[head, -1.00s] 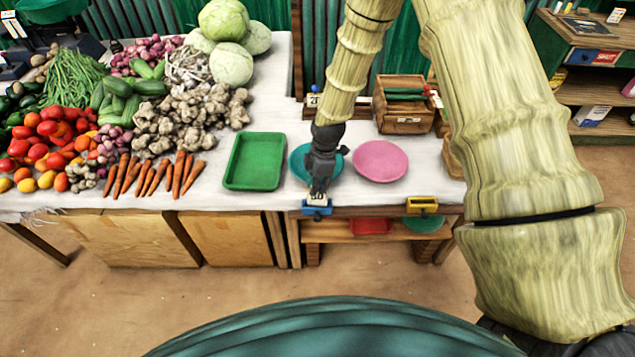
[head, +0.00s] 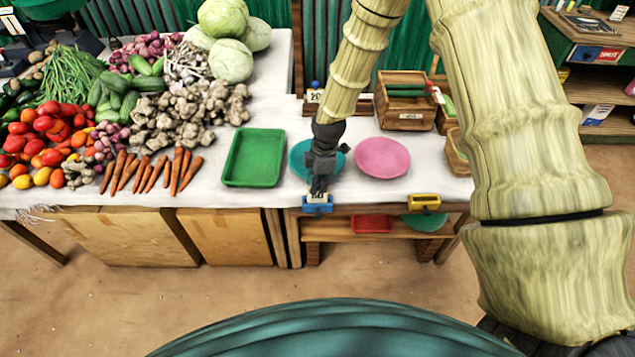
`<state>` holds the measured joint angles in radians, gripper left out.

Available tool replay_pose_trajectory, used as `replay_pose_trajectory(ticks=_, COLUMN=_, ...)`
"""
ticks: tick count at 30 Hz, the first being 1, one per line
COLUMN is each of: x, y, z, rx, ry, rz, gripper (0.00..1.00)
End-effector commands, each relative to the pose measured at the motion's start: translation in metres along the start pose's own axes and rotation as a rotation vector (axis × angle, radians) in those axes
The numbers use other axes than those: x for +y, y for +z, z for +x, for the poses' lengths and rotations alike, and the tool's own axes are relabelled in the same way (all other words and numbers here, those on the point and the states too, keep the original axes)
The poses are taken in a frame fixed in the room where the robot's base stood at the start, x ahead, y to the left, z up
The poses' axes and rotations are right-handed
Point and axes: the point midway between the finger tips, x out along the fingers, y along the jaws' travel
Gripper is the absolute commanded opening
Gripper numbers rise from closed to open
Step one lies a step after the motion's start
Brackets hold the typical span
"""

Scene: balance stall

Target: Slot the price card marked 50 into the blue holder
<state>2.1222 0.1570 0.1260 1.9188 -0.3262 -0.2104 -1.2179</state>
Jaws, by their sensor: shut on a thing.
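The price card (head: 317,197) is small and pale with dark marks that look like 50. My gripper (head: 318,188) points down at the table's front edge and is shut on the card's upper part. The blue holder (head: 317,208) is fixed at the front edge, directly below the gripper. The card's lower edge meets the holder's top in this view. I cannot tell how deep the card sits in the slot.
A yellow holder (head: 425,201) is to the right on the same edge. A teal plate (head: 301,160) lies behind my gripper, with a pink plate (head: 382,157) and a green tray (head: 254,158) on either side. A wooden crate (head: 404,112) stands behind.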

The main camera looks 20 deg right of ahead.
Motion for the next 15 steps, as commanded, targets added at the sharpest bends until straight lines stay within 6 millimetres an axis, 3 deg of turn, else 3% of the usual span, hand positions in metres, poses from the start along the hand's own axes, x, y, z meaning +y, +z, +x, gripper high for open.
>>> replay_pose_trajectory(ticks=5, x=-0.0001, y=0.0001, z=-0.0001, rx=0.000, ry=0.000, rz=0.000, gripper=0.03)
replay_pose_trajectory(ticks=6, x=-0.0001, y=0.0001, z=0.0000, rx=0.000, ry=0.000, rz=0.000, gripper=0.25)
replay_pose_trajectory(ticks=9, x=-0.0001, y=0.0000, z=0.0000, rx=0.000, ry=0.000, rz=0.000, gripper=0.43)
replay_pose_trajectory(ticks=15, x=-0.0001, y=0.0000, z=0.0000, rx=0.000, ry=0.000, rz=-0.001, gripper=0.46)
